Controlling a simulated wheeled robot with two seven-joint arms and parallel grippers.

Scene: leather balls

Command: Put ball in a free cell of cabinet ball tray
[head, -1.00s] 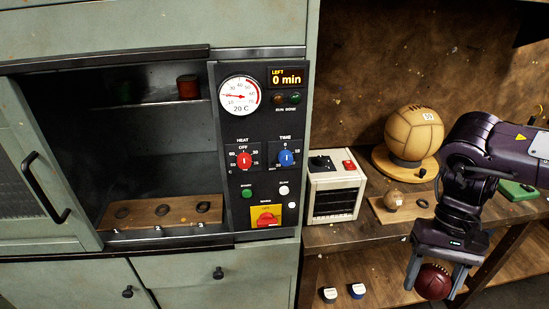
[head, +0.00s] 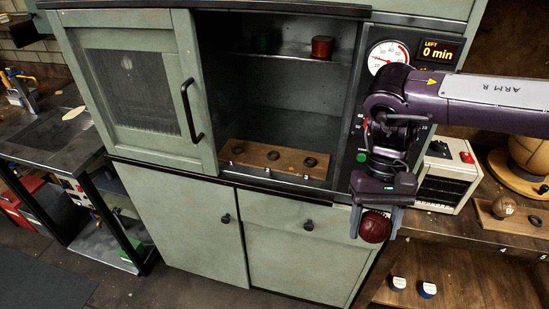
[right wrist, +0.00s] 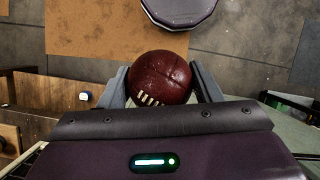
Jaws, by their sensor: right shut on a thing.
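My right gripper (head: 374,226) is shut on a dark red leather ball (head: 375,227), held in the air in front of the cabinet's lower right part. In the right wrist view the ball (right wrist: 160,79) sits between the two fingers, with pale lacing showing. The cabinet (head: 178,217) has its sliding door (head: 140,85) at the left, leaving the right side of the compartment open. Inside, the wooden ball tray (head: 291,165) lies on the compartment floor with three dark ring cells in a row, all looking empty. My left gripper is not in view.
A red tin (head: 321,47) and a green tin stand on the cabinet's upper shelf. My right arm covers much of the control panel. A white box (head: 447,178), a small brown ball (head: 504,206) on a board and a large tan ball are on the bench at right.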

